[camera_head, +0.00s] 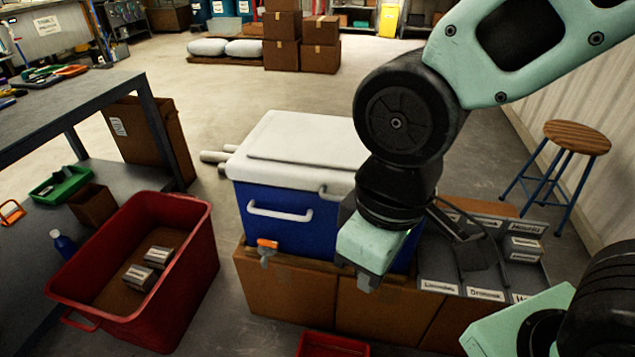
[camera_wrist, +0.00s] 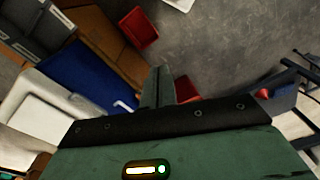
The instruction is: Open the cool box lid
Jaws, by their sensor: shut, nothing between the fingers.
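The cool box has a blue body (camera_head: 285,207) and a white lid (camera_head: 300,137), which lies flat and closed on top. A white handle (camera_head: 280,212) is on its front, and a white piece shows at the lid's front edge, partly behind my arm. My gripper (camera_head: 366,282) is in front of the box's right part, pointing down, and hides that part of the front. In the wrist view the blue body (camera_wrist: 82,75) and white lid (camera_wrist: 38,115) are on the left, beside my gripper (camera_wrist: 165,78). The fingers are shut and empty; I cannot tell whether they touch the box.
The box stands on brown cartons (camera_head: 285,290). A grey labelled tray (camera_head: 485,270) is to its right. A red bin (camera_head: 190,270) with small boxes stands on the left, near a grey table (camera_head: 60,110). A stool (camera_head: 575,140) stands at the right.

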